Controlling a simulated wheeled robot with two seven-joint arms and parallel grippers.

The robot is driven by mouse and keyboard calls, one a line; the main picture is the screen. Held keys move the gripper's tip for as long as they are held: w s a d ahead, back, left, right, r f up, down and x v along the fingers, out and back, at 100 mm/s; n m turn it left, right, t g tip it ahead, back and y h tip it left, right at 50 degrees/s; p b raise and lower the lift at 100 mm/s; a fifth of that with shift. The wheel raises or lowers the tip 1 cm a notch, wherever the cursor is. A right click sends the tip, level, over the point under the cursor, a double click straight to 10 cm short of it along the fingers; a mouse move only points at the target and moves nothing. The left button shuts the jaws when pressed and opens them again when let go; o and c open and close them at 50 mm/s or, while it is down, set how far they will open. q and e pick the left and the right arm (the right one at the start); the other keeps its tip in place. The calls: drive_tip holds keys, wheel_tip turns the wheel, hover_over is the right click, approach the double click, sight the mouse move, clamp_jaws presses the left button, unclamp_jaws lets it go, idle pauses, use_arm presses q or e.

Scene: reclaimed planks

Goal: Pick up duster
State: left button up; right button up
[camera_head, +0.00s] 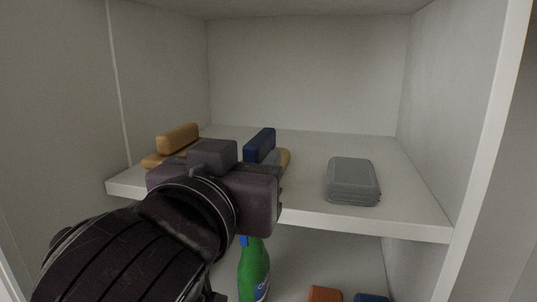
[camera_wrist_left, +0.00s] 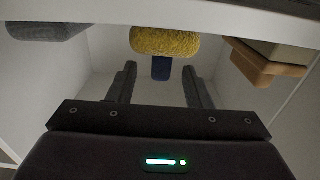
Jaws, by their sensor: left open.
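The duster has a dark blue handle (camera_head: 259,145) and a fuzzy yellow head (camera_wrist_left: 165,42). It lies on the white shelf (camera_head: 310,216), partly hidden behind my left gripper (camera_head: 222,165) in the head view. In the left wrist view the blue handle (camera_wrist_left: 161,69) shows between and beyond the two spread fingers of my left gripper (camera_wrist_left: 159,75). The gripper is open and empty, and no contact with the duster shows. In the head view its fingers are hidden behind its own body. My right gripper is not in view.
A tan wooden item (camera_head: 178,138) lies left of the gripper on the shelf, and a grey case (camera_head: 352,181) lies to the right. White cabinet walls close both sides. Below are a green bottle (camera_head: 253,272), an orange item (camera_head: 325,294) and a blue item (camera_head: 371,297).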

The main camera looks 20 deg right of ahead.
sight(259, 136)
use_arm(q)
drive_tip(key=shift+w+d+r, duration=0.15)
drive_tip(key=shift+w+r, duration=0.05)
drive_tip(key=shift+w+d+r+p, duration=0.2)
drive_tip(key=shift+w+d+p, duration=0.1)
drive_tip(key=shift+w+p, duration=0.25)
drive_tip(key=shift+w+d+r+p, duration=0.15)
drive_tip(key=shift+w+d+p, duration=0.1)
drive_tip(key=shift+w+p, duration=0.25)
drive_tip(key=p+x, duration=0.2)
drive_tip(key=x, duration=0.1)
drive_tip(key=shift+w+d+r, duration=0.1)
drive_tip(key=shift+w+d, duration=0.05)
drive_tip(key=shift+w, duration=0.05)
drive_tip(key=shift+w+d, duration=0.15)
drive_tip(key=shift+w, duration=0.1)
drive_tip(key=c, duration=0.5)
clamp_jaws()
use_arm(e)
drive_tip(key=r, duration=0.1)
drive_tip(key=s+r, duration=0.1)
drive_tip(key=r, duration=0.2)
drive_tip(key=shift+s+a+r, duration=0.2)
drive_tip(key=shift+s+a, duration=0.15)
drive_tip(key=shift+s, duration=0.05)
